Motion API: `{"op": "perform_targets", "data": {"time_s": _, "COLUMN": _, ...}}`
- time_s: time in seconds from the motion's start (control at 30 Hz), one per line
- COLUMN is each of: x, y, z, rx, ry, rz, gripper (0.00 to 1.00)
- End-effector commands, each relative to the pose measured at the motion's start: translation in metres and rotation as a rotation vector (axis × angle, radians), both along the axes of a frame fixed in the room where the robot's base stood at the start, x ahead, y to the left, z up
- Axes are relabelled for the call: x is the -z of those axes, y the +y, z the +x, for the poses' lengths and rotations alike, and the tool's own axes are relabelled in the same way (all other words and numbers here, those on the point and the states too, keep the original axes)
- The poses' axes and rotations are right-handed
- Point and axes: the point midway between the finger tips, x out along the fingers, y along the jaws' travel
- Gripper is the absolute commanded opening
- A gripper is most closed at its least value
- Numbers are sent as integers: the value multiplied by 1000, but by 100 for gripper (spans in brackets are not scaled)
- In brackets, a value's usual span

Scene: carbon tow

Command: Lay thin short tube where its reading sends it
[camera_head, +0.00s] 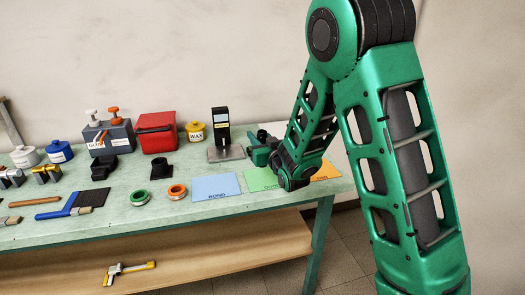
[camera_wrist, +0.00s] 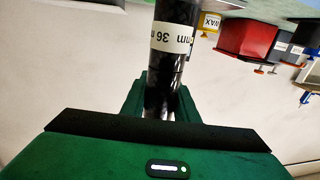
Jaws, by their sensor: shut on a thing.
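My gripper (camera_head: 262,148) is at the right of the bench, just right of a black upright device with a grey base (camera_head: 226,154). In the wrist view my gripper (camera_wrist: 160,105) is shut on a dark glossy tube (camera_wrist: 166,75). The tube has a white label reading "36 m…", upside down and partly cut off. Its far end is out of the frame. Three mats lie along the front: a blue one marked BOND (camera_head: 216,187), a green one (camera_head: 258,179) with partly hidden lettering, and an orange one (camera_head: 327,171) mostly behind my arm. No reading is legible on the device.
Behind stand a red box (camera_head: 155,131), a yellow WAX pot (camera_head: 195,131) and a grey case with pumps (camera_head: 108,138). Green (camera_head: 140,197) and orange (camera_head: 177,191) rings lie left of the blue mat. Brushes and tools fill the left. The blue mat is bare.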

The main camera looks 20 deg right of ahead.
Motion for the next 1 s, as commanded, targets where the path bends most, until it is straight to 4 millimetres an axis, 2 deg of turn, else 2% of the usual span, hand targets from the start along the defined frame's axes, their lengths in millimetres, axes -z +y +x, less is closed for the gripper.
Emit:
{"op": "perform_targets", "data": {"time_s": 0.23, "x": 12, "y": -14, "z": 5, "rx": 1, "ry": 5, "rz": -1, "gripper": 5}}
{"op": "perform_targets", "data": {"time_s": 0.53, "x": 16, "y": -20, "z": 7, "rx": 0, "ry": 1, "rz": 1, "gripper": 5}}
{"op": "perform_targets", "data": {"time_s": 0.8, "x": 45, "y": -18, "z": 7, "rx": -1, "ry": 4, "rz": -1, "gripper": 5}}
{"op": "perform_targets", "data": {"time_s": 1.0, "x": 54, "y": -18, "z": 7, "rx": 0, "ry": 2, "rz": 1, "gripper": 5}}
